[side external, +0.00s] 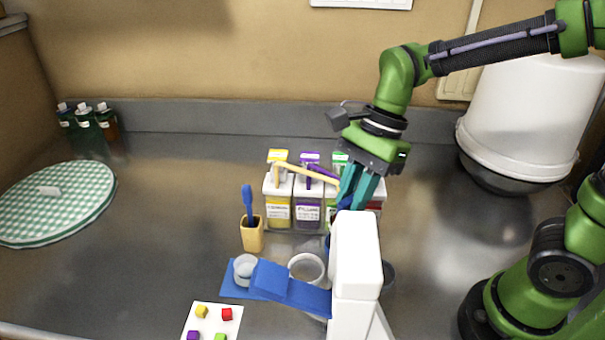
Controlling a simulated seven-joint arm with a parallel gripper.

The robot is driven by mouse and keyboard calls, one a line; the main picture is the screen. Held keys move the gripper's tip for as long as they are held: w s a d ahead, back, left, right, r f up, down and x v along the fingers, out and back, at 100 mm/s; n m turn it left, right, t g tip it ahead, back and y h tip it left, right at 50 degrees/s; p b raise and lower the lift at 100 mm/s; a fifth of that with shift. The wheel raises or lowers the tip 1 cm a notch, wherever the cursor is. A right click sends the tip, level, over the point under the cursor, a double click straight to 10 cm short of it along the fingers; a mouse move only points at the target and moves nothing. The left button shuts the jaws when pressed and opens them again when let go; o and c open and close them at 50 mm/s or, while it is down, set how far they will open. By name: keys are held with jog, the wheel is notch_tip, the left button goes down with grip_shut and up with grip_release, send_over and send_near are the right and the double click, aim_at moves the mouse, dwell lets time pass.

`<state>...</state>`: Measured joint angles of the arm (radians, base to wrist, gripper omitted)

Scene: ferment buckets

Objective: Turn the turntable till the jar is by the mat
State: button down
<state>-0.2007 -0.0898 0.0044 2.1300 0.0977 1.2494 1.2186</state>
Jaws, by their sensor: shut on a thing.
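My gripper (354,200), with teal fingers, points down just behind a tall white block (355,255). It is shut on what looks like a blue thing (345,203), mostly hidden by the fingers and the block. A small clear jar (245,268) stands at the left end of a blue strip (232,291). A white round ring or cup (306,268) is just right of it, partly covered. A round green checked mat (55,205) lies flat at far left, with a small white piece on it. I cannot pick out the turntable for certain.
Colour-labelled tubs (308,205) stand behind the gripper. A wooden cup (252,235) holds a blue-handled tool. A white card (212,318) bears coloured cubes at the front. Bottles (84,116) stand back left; a large white bucket (530,115) back right. The left-middle counter is clear.

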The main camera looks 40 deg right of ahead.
jog(key=shift+n, duration=0.4)
jog(key=shift+w+f+n+g, duration=0.15)
jog(key=shift+n+g, duration=0.65)
jog(key=shift+n, duration=0.8)
jog(key=shift+n+g+h, duration=0.3)
jog(key=shift+n+g, duration=0.1)
jog(key=shift+n, duration=0.8)
jog(key=shift+n+g+h, duration=0.3)
jog(key=shift+n+g, duration=0.1)
jog(key=shift+n, duration=0.8)
jog(key=shift+w+a+n+g+h, duration=0.1)
jog(key=shift+n+g+h, duration=0.2)
jog(key=shift+n, duration=0.75)
jog(key=shift+a+n+g+h, duration=0.15)
jog(key=shift+n+h, duration=0.25)
jog(key=shift+n, duration=0.65)
jog(key=shift+n+g+h, duration=0.25)
jog(key=shift+n+h, duration=0.55)
jog(key=shift+n, duration=1.7)
jog(key=c, duration=1.1)
grip_release()
